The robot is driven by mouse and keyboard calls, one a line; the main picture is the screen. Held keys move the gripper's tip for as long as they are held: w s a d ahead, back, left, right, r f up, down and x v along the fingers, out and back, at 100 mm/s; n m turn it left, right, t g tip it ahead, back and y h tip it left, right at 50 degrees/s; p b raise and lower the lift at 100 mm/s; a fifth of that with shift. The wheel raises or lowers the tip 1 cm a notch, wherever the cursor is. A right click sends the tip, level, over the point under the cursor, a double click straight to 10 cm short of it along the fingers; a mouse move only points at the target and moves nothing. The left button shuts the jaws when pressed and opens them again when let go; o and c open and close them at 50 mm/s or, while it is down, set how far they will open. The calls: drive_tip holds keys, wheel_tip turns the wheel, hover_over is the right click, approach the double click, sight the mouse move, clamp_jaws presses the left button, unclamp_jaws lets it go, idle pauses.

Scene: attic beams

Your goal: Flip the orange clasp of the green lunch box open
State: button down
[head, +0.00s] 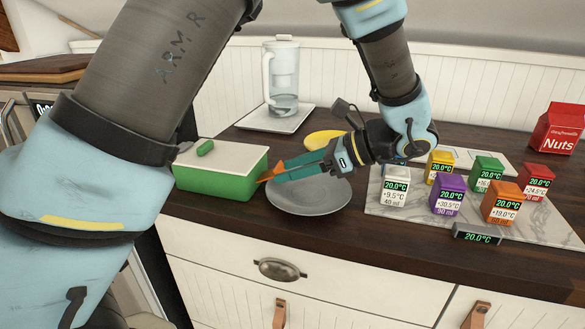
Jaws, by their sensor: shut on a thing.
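The green lunch box (222,183) stands on the counter left of centre, with a pale lid (228,157). Its orange clasp (265,179) shows at the right side of the box, partly hidden by my fingertips. My gripper (279,173) reaches in from the right with its teal fingers pointing left at the clasp. The fingers are shut on the orange clasp. The clasp's exact angle is too small to tell.
A grey plate (308,199) lies under my gripper, with a yellow object (322,139) behind it. A clear pitcher (283,75) stands on a white board at the back. Several small coloured cartons stand on a marble slab (400,208) at right. A red nuts package (556,129) stands far right.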

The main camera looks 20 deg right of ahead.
drive_tip(key=shift+c, duration=2.4)
unclamp_jaws()
drive_tip(key=b+v, duration=0.1)
drive_tip(key=v, duration=0.9)
drive_tip(key=shift+s+d+r, duration=0.15)
drive_tip(key=shift+s+d, duration=0.1)
drive_tip(key=shift+s, duration=0.05)
